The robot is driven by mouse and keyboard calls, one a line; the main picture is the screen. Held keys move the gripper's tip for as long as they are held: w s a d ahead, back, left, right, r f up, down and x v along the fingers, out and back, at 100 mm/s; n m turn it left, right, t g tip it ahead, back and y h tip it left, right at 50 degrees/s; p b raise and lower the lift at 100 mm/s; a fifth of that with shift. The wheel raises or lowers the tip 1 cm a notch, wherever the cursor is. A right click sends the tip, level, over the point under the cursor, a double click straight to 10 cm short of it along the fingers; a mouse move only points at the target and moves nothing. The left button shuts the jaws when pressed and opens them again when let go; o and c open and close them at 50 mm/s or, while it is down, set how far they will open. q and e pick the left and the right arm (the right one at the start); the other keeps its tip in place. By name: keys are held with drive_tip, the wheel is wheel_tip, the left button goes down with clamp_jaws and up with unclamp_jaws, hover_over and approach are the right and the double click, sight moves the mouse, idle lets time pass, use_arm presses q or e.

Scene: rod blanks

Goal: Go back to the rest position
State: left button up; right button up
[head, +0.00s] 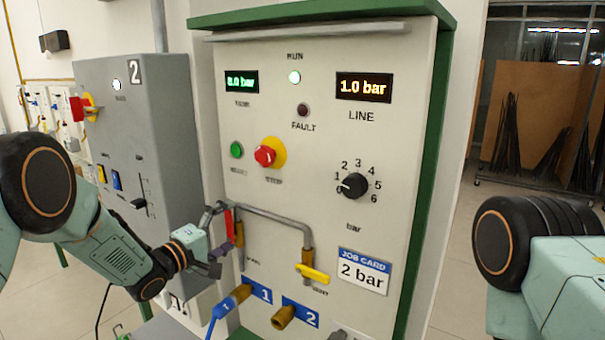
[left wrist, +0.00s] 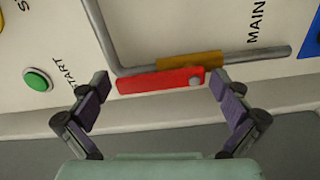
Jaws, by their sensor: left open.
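My left gripper (head: 218,243) is open beside the red lever (head: 229,224) of the MAIN valve on the white panel (head: 300,130). In the left wrist view, the gripper (left wrist: 160,90) has its two fingers spread, with the red lever (left wrist: 150,80) lying along the grey pipe in front of the gap. Both fingertips look clear of the lever, and nothing is held. My right gripper is out of view; only part of my right arm shows at the right edge.
The yellow vent lever (head: 313,273), blue hose plug (head: 233,301) and pressure knob (head: 354,185) are on the panel nearby. A grey cabinet (head: 150,150) stands behind my left arm. The LINE display (head: 363,87) reads 1.0 bar; the job card (head: 363,271) says 2 bar.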

sight(252, 233)
use_arm(q)
drive_tip(key=m, duration=0.3)
drive_tip(key=shift+s+d, duration=0.35)
drive_tip(key=shift+d+f+m+b, duration=0.15)
drive_tip(key=shift+m+b, duration=0.1)
drive_tip(key=shift+m, duration=0.3)
drive_tip(key=shift+d+r+m+b, duration=0.1)
drive_tip(key=shift+m+b, duration=0.15)
drive_tip(key=shift+m, duration=0.3)
drive_tip(key=m, duration=0.2)
drive_tip(key=m+b, duration=0.1)
drive_tip(key=shift+s+d+f, duration=0.2)
drive_tip(key=shift+s+d, duration=0.1)
drive_tip(key=shift+s, duration=0.05)
drive_tip(key=m, duration=0.2)
drive_tip(key=m+b, duration=0.1)
drive_tip(key=shift+s+d+f, duration=0.1)
drive_tip(key=shift+d+f, duration=0.2)
drive_tip(key=shift+f, duration=0.05)
drive_tip(key=m, duration=0.1)
drive_tip(key=m+b, duration=0.1)
drive_tip(key=m, duration=0.1)
drive_tip(key=f+m+b, duration=0.1)
drive_tip(key=shift+s+d+m, duration=0.2)
drive_tip(key=shift+d+m, duration=0.05)
drive_tip(key=shift+m, duration=0.15)
drive_tip(key=shift+f, duration=0.2)
